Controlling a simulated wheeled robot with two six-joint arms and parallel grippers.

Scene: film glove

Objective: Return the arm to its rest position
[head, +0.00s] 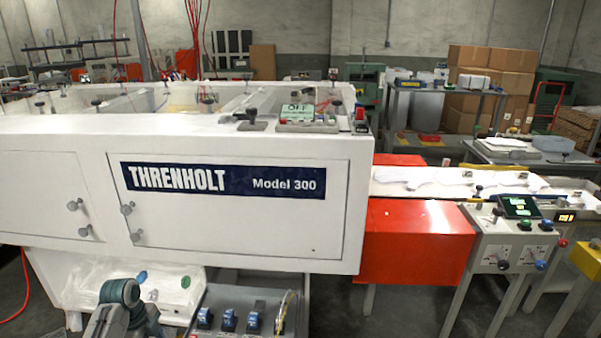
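In the head view a grey and teal rounded, jointed part shows at the bottom left, in front of the white machine (180,245). It looks like a piece of one of my arms, but I cannot tell which arm. No gripper fingers can be made out on it. Neither my left nor my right gripper shows in the picture, so I cannot see whether they hold anything.
A panel with blue switches (228,320) stands at the bottom centre, close to the arm-like part. An orange-red cover (415,240) and a control box (510,250) stand to the right. Floor shows between them.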

